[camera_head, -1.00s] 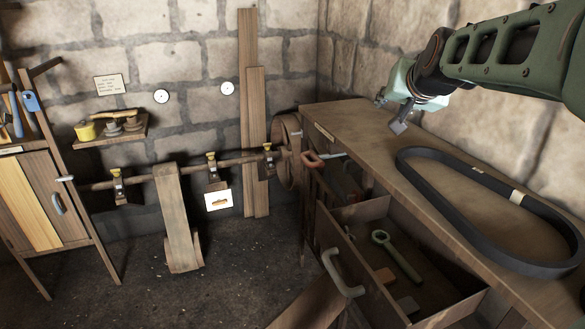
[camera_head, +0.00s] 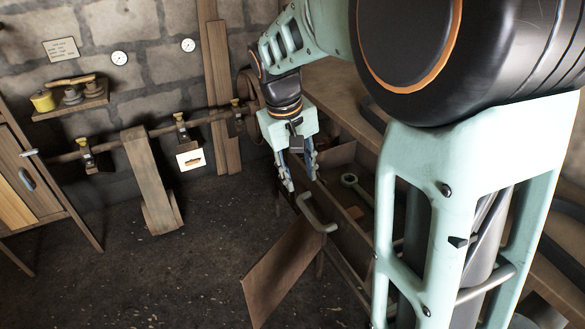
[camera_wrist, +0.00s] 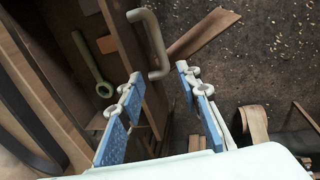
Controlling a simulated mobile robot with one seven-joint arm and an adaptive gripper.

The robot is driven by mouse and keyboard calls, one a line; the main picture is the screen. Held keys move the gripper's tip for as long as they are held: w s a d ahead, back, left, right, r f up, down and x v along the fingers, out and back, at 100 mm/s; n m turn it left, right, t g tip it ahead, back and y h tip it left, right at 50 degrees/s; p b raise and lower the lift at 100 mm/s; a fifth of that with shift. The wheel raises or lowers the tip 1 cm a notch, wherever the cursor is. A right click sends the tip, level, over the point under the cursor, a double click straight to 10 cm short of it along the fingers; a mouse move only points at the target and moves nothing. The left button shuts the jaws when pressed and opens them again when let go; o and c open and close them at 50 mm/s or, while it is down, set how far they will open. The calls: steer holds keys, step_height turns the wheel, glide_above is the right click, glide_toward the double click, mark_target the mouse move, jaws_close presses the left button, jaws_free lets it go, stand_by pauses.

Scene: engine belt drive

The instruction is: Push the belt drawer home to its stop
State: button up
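The belt drawer (camera_head: 345,235) stands pulled out from the wooden bench, with a wrench (camera_head: 357,190) lying inside. Its front panel (camera_wrist: 125,32) and pale curved handle (camera_wrist: 154,45) show in the wrist view; the handle (camera_head: 312,213) also shows in the head view. My gripper (camera_head: 300,184) is open and empty, pointing down just above and beside the handle. In the wrist view, the handle's near end appears between the fingertips (camera_wrist: 158,76); I cannot tell whether they touch it. My arm hides much of the drawer and bench in the head view.
The bench top (camera_head: 335,95) carries a black belt (camera_wrist: 22,110), mostly hidden by my arm in the head view. A wooden board (camera_head: 280,268) slants near the drawer front.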

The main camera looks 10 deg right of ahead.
mark_target(307, 210)
steer(key=f, duration=0.3)
steer(key=d+f, duration=0.1)
steer(key=f, duration=0.3)
steer(key=d+f, duration=0.1)
steer(key=f, duration=0.3)
steer(key=shift+c, duration=0.4)
jaws_close()
